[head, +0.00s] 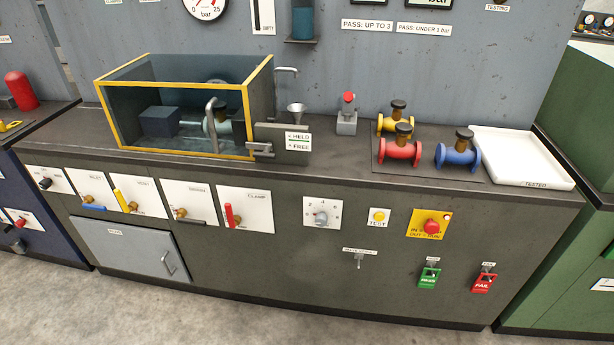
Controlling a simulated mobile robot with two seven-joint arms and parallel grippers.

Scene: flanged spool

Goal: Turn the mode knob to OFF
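No knob in the head view carries a label I can read as MODE or OFF. A black knob (45,184) sits on a white plate at the far left of the grey bench front; its plate's lettering is too small to read, and its setting cannot be told. A grey round knob (320,218) sits on a white plate with a number scale around it, near the middle of the front. Neither of my grippers is in view.
Coloured lever handles, including a red one (229,215), line the bench front. A red button (431,227) on a yellow plate and green (429,277) and red (484,282) tags are at right. A yellow-edged tank (176,86), flanged spools (399,150) and a white tray (520,165) stand on top.

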